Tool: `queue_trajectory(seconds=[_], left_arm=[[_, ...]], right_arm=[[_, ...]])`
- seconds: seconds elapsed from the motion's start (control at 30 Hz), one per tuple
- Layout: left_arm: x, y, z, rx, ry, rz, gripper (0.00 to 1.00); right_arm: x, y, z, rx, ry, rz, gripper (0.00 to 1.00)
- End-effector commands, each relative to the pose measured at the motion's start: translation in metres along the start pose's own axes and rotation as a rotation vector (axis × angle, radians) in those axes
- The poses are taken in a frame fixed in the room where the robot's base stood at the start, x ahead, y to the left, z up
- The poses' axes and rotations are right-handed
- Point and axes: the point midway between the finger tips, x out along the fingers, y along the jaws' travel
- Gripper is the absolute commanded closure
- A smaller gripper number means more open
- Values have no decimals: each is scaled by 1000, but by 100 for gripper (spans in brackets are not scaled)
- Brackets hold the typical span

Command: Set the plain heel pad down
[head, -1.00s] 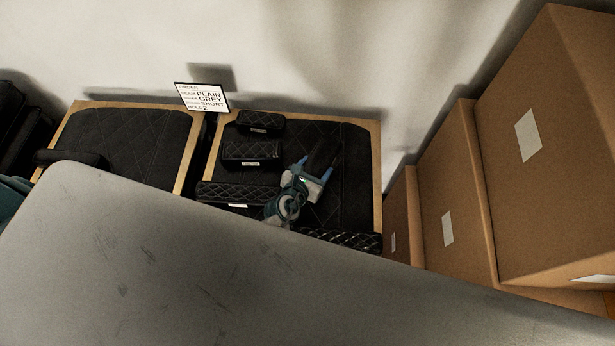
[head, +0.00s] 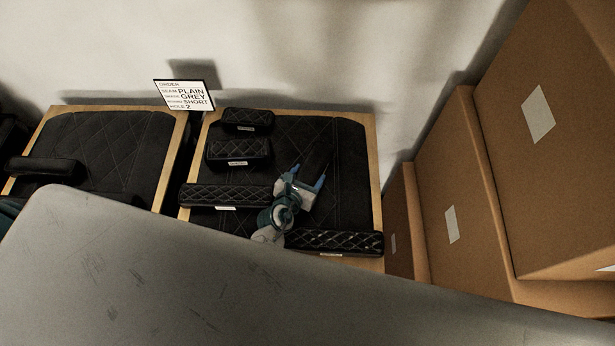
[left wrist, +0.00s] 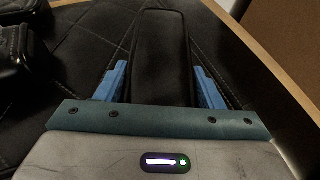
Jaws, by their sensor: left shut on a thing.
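The plain heel pad (head: 318,157) is a smooth black block without stitching. In the left wrist view the pad (left wrist: 160,50) lies lengthwise between the blue fingers and points away from me. My left gripper (head: 307,177) is shut on its near end, over the black quilted panel of the right-hand wooden-framed board (head: 345,195). In the left wrist view the gripper (left wrist: 160,72) has one finger along each side of the pad. I cannot tell whether the pad touches the panel. My right gripper is not in view.
Several quilted black pads, such as the back one (head: 247,119) and a front one (head: 335,241), lie around the panel. An order sign (head: 185,95) stands behind. Cardboard boxes (head: 465,190) rise at right. A grey surface (head: 150,270) fills the foreground. A second framed panel (head: 105,145) is at left.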

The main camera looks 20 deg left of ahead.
Motion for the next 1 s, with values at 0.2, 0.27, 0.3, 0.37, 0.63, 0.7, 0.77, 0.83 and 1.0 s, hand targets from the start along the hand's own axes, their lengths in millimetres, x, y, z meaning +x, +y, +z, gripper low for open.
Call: queue_trajectory(seconds=[0.2, 0.27, 0.3, 0.37, 0.63, 0.7, 0.77, 0.83, 1.0], left_arm=[[1, 0, -3, 0, 0, 0, 36], [1, 0, -2, 0, 0, 0, 25], [1, 0, -2, 0, 0, 0, 17], [1, 0, -2, 0, 0, 0, 17], [0, 0, 0, 0, 0, 0, 17], [-5, 0, 1, 0, 1, 0, 17], [-14, 0, 1, -1, 2, 0, 17], [-27, 0, 1, -1, 3, 1, 17], [-65, 0, 1, -1, 3, 0, 17]], right_arm=[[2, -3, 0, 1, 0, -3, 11], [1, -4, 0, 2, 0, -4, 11], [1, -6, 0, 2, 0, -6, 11], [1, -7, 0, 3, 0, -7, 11], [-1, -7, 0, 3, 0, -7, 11], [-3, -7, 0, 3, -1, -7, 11], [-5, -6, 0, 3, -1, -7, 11], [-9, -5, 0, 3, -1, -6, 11], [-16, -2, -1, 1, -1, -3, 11]])
